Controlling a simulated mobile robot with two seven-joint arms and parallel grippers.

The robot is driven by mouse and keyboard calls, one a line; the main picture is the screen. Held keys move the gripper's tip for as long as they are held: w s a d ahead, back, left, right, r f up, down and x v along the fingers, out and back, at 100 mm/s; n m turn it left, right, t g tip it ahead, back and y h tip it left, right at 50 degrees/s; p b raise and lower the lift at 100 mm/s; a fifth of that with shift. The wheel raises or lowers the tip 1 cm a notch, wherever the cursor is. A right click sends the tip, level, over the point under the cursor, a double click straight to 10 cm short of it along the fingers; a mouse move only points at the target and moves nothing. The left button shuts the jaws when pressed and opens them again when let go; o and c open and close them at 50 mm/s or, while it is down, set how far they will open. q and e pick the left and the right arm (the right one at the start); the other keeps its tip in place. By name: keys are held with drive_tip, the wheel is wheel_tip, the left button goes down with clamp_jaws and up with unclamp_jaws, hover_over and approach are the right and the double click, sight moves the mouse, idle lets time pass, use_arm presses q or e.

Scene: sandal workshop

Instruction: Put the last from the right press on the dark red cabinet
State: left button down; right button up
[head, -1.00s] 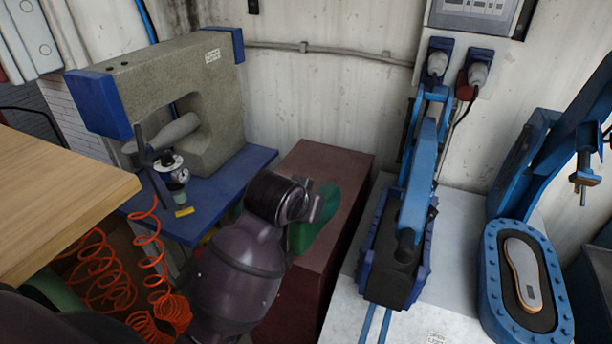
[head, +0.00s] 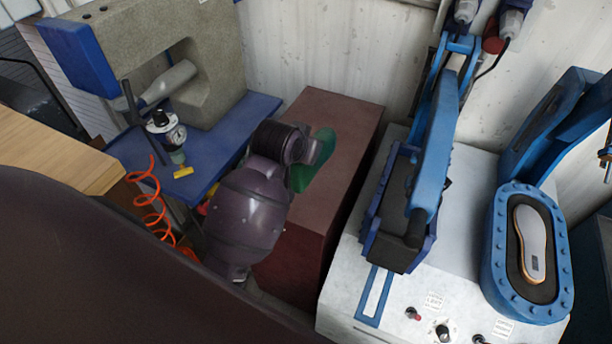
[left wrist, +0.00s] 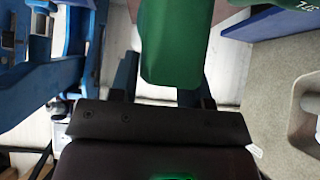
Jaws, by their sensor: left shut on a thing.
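The green last (head: 315,160) is in my left gripper (head: 312,150), over the left part of the dark red cabinet's top (head: 345,120). My wrist hides part of the last in the head view, and I cannot tell whether it touches the cabinet. In the left wrist view the green last (left wrist: 172,45) extends away from the dark gripper body. The right press (head: 492,240), a blue oval bed with a raised blue frame, holds a pale sole-shaped piece (head: 532,240). My right gripper is not in view.
A blue lever press (head: 425,170) stands on a white control bench (head: 345,290) right of the cabinet. Left are a grey stone-like machine (head: 220,60) on a blue table (head: 215,150), a gauge (head: 168,130) and an orange coiled hose (head: 150,215). The cabinet's right part is clear.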

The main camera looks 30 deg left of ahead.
sight(295, 182)
use_arm(q)
wheel_tip(295, 182, down, 7)
drive_tip(key=shift+f, duration=2)
drive_tip(key=shift+f, duration=0.1)
drive_tip(key=c, duration=0.6)
unclamp_jaws()
drive_tip(key=v, duration=1.2)
